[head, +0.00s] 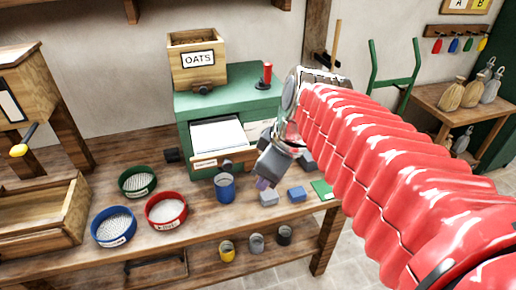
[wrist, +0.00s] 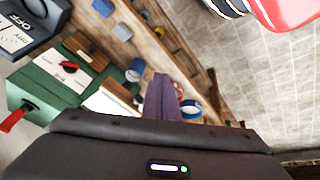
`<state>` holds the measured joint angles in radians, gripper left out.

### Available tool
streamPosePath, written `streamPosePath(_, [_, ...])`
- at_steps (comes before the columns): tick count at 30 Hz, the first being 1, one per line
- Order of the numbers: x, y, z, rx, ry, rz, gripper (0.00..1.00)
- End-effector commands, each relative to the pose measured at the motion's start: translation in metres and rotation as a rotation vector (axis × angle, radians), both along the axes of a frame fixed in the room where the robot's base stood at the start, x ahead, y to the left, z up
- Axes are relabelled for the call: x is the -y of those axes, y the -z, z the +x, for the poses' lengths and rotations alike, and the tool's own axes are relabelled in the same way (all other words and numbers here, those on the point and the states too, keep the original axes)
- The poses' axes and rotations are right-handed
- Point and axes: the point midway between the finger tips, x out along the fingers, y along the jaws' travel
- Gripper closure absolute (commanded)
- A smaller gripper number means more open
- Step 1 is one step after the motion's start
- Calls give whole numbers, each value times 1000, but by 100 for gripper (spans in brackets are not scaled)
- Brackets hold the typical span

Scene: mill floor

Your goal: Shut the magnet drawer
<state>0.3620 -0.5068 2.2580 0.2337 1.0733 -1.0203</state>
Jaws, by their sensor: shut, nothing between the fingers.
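The magnet drawer (head: 218,135) stands pulled out of the front of a green cabinet (head: 228,101). Its inside is pale and its wooden front (head: 205,163) carries a label and a dark knob. My gripper (head: 263,184) is just right of the drawer front in the head view, pointing down, its purple fingers shut and empty. I see no contact with the drawer, but the depth gap is hard to judge. In the wrist view the shut fingers (wrist: 162,97) cover part of the scene beside the drawer (wrist: 108,103).
A blue cup (head: 225,187) stands below the drawer front. Green, blue and red sieves (head: 165,209) sit left on the bench. An OATS bin (head: 197,62) and a red handle (head: 265,76) top the cabinet.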

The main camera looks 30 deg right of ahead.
Motion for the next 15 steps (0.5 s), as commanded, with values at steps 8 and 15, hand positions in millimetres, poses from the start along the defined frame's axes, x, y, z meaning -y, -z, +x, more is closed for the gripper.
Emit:
streamPosePath(8, [34,-11,15,27,-212,-23,100])
streamPosePath(15, [66,-21,25,86,-400,-50,100])
